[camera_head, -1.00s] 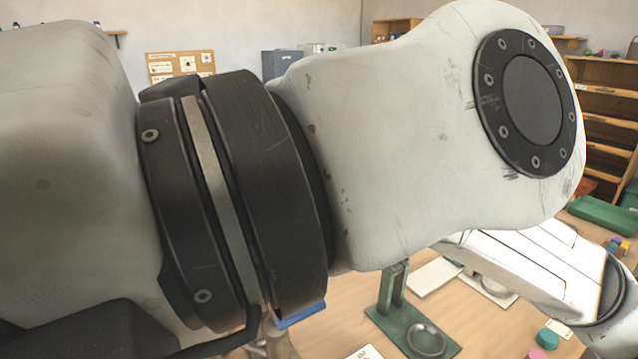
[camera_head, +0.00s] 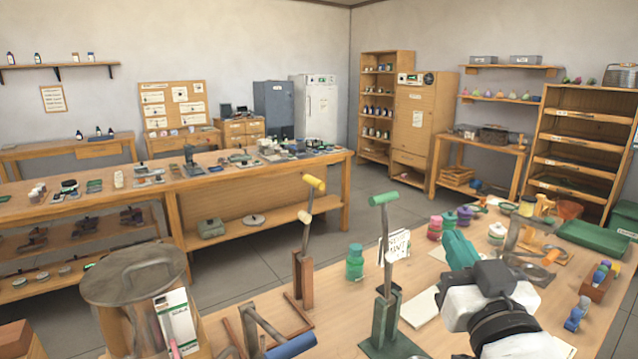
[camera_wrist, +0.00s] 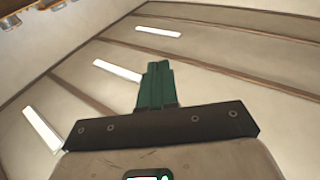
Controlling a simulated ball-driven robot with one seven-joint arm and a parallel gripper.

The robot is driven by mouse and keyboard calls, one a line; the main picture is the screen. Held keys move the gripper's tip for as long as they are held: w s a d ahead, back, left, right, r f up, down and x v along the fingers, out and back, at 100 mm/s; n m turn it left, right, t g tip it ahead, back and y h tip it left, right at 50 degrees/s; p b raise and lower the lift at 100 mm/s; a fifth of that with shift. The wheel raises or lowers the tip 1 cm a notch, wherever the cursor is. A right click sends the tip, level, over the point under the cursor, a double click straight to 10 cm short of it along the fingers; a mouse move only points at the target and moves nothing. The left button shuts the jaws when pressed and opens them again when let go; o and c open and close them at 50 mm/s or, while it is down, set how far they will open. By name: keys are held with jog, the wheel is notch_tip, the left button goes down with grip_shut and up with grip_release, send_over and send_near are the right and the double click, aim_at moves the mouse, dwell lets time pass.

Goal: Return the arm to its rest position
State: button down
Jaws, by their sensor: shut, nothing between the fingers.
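My gripper (camera_head: 462,250) shows at the lower right of the head view, over the right part of the near table. Its green fingers point up and a little left, and they are closed together with nothing between them. In the wrist view the green fingers (camera_wrist: 156,84) stand side by side against the beamed ceiling, touching no object. My white wrist and forearm run down to the bottom edge of the head view and hide part of the table.
The near table (camera_head: 445,342) holds a green-handled lever stand (camera_head: 385,310), a yellow-handled lever stand (camera_head: 303,270), a green jar (camera_head: 355,262), a metal-lidded pot (camera_head: 135,272) and a green tray (camera_head: 595,240). A long workbench (camera_head: 190,205) and open floor (camera_head: 240,270) lie beyond.

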jog(key=s+d+f+g, duration=0.2)
jog(key=s+f+g, duration=0.1)
jog(key=f, duration=0.6)
jog(key=s+d+f+m+g, duration=0.15)
jog(key=s+f+g, duration=0.25)
jog(key=f, duration=0.5)
jog(key=s+d+f+g, duration=0.2)
jog(key=s+f+g, duration=0.1)
jog(key=f, duration=0.6)
jog(key=s+d+f+g, duration=0.1)
jog(key=s+f+g, duration=0.3)
jog(key=s+f, duration=0.4)
jog(key=s+d+f+g, duration=0.2)
jog(key=s+f+g, duration=0.3)
jog(key=s, duration=1)
notch_tip(320, 180, down, 4)
jog(key=shift+s+d+r+h, duration=0.15)
jog(key=shift+h, duration=0.15)
